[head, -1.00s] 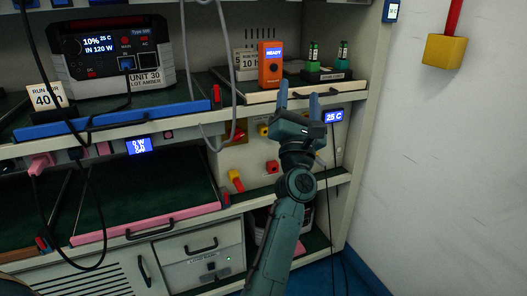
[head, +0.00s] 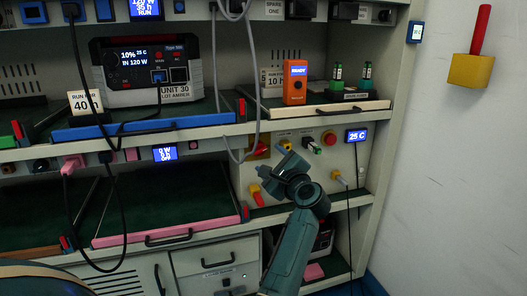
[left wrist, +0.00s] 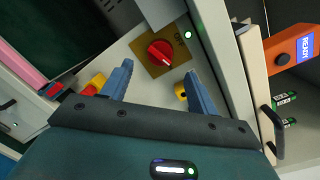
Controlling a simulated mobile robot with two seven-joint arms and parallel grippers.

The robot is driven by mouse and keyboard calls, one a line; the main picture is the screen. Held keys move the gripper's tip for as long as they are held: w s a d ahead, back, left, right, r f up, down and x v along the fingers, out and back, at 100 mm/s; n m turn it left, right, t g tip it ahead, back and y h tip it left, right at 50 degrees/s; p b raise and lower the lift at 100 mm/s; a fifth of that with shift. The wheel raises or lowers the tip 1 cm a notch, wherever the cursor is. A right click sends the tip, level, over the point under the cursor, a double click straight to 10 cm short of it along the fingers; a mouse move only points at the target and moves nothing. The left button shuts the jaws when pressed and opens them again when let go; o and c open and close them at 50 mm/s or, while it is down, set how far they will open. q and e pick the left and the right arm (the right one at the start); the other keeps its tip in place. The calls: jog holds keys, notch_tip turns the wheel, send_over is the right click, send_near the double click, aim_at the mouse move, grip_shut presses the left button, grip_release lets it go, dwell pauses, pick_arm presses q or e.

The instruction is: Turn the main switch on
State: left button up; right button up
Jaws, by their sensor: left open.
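The main switch looks to be the red rotary knob (left wrist: 160,53) on a yellow-brown plate (left wrist: 180,64) in the left wrist view. In the head view the red switch (head: 259,149) shows at the left of the control panel (head: 345,165). My left gripper (left wrist: 160,84) is open and empty, facing the panel. Its fingers are apart, with the knob ahead between and beyond their tips. In the head view my left gripper (head: 280,169) is just below and right of the switch. My right gripper is not in view.
Grey cables (head: 217,85) hang left of the switch. A yellow-and-red handle (head: 256,194), a red button (head: 330,138) and a 25 C display (head: 356,135) share the panel. An orange READY device (head: 295,82) stands on the shelf above. A white wall bounds the right.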

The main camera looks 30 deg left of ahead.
aim_at(262, 152)
pick_arm(q)
jog(key=x, duration=0.6)
jog(key=shift+c, duration=0.3)
